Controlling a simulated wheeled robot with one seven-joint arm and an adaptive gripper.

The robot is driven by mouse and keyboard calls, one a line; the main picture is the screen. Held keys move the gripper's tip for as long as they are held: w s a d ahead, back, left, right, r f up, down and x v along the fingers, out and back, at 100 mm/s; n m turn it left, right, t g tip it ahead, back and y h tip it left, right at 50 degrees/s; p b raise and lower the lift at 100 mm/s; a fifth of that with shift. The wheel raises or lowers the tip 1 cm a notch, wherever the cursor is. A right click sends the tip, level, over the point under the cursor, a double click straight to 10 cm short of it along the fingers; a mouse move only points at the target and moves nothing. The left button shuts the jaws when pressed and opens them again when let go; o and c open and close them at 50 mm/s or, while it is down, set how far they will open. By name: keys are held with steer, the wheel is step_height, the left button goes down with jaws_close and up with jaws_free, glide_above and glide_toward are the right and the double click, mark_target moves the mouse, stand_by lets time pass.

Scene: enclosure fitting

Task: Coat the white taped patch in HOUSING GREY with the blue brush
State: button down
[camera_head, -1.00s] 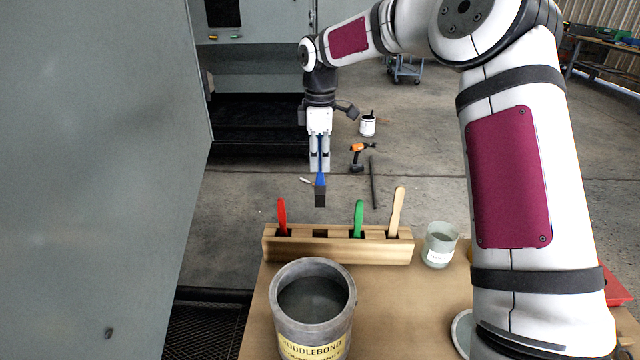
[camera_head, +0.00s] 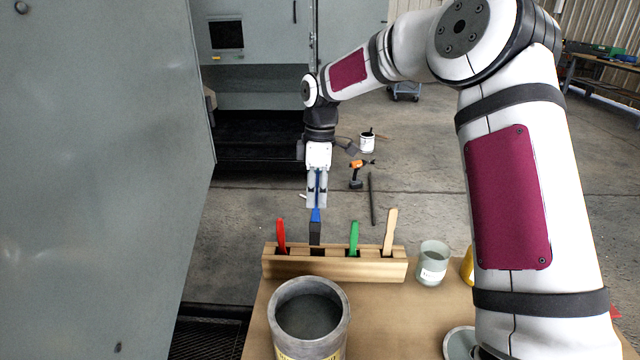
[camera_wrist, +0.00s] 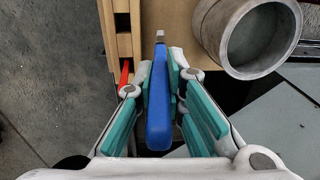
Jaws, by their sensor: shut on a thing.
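The blue brush (camera_head: 316,214) hangs upright, bristles down, from my gripper (camera_head: 317,203). My gripper is shut on its blue handle, which also shows between the fingers in the wrist view (camera_wrist: 160,105). The dark bristle end is just above, or at the mouth of, the second slot from the left in the wooden rack (camera_head: 335,270); I cannot tell which. I cannot tell whether the bristles carry paint. A glass jar (camera_head: 433,262) of grey-green content stands right of the rack, its label unreadable. No white taped patch is visible, and I can read no HOUSING GREY label.
The rack holds a red handle (camera_head: 281,235), a green handle (camera_head: 354,238) and a wooden stick (camera_head: 390,232). A large grey pot (camera_head: 310,322) stands in front of it. A grey panel (camera_head: 95,180) fills the left. A drill (camera_head: 357,174) lies on the floor beyond.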

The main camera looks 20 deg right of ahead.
steer(key=s+a+r+g+y+p, duration=0.15)
steer(key=s+p, duration=0.35)
steer(key=s, duration=0.6)
steer(key=s+a+f+p, duration=0.1)
steer(key=s+a+f, duration=0.1)
steer(key=s+f, duration=0.3)
steer(key=shift+a+f+y, duration=0.15)
steer(key=shift+f+y, duration=0.2)
steer(key=shift+f, duration=1.6)
steer(key=shift+s+f, duration=0.1)
steer(key=shift+f, duration=0.5)
steer(key=shift+r, duration=0.15)
step_height(320, 180, up, 7)
steer(key=p, duration=0.2)
stand_by(0.6)
stand_by(0.7)
